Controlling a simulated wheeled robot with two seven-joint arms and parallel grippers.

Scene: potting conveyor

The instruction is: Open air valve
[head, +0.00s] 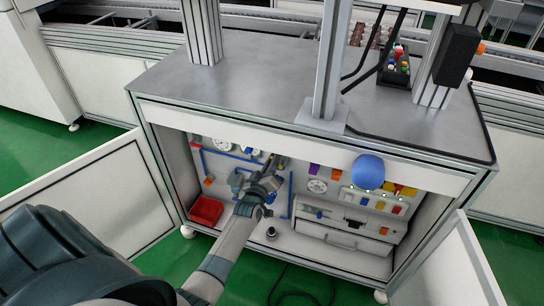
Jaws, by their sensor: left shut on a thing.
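The open cabinet under the machine table holds a white back panel with blue air pipes (291,190). My left arm reaches into the cabinet, and my left gripper (276,163) is at this panel, among the blue pipes. It is shut on a small part there, which appears to be the air valve; the hand hides most of it, so its handle position cannot be told. A grey-blue fitting (236,181) shows just left of the hand. My right gripper is not in view.
Cabinet doors stand open at left (95,190) and right (455,270). A red bin (206,211) sits at the cabinet's lower left. A blue rounded object (368,172) is in front of the upper right opening. A white drawer unit (340,250) fills the lower right.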

